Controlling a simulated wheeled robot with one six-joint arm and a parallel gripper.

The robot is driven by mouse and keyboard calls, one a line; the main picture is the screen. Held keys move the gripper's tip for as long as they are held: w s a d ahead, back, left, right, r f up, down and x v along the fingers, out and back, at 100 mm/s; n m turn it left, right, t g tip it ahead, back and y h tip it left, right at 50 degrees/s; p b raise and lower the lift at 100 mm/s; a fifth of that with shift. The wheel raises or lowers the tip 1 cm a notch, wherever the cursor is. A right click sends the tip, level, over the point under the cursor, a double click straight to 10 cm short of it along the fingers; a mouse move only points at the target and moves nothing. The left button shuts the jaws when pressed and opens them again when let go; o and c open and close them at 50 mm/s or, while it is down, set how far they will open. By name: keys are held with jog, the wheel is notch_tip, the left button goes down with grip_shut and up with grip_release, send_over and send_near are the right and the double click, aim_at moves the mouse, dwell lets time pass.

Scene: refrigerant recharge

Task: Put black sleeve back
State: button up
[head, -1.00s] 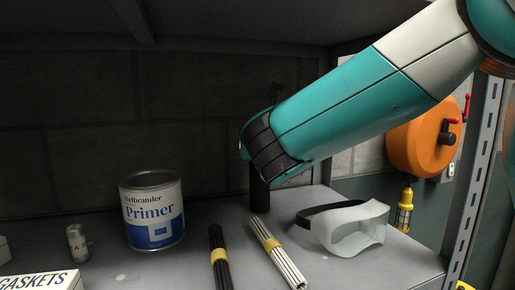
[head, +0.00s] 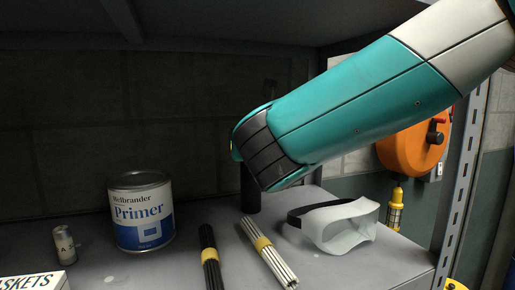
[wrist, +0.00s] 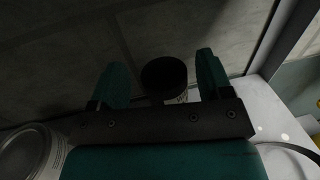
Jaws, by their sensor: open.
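A dark upright cylinder (head: 250,190), which looks like the black sleeve, stands on the shelf near the back wall in the head view. Its upper part is hidden behind my arm. In the wrist view a round black end (wrist: 165,76) shows between my gripper's two teal fingers; it looks like the same cylinder. My gripper (wrist: 162,72) is open, with a visible gap on both sides of the black end. The head view hides the fingers behind my arm.
A Primer can (head: 141,212) and a small canister (head: 64,244) stand left. A black rod bundle (head: 210,256), a white rod bundle (head: 267,252) and a clear visor (head: 341,225) lie in front. A shelf upright (head: 459,200) stands right.

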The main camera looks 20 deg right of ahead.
jog(key=s+a+b, duration=0.1)
jog(key=s+b, duration=0.1)
jog(key=s, duration=0.7)
jog(key=shift+a+b, duration=0.15)
jog(key=shift+b, duration=0.25)
jog(key=shift+s+f, duration=0.1)
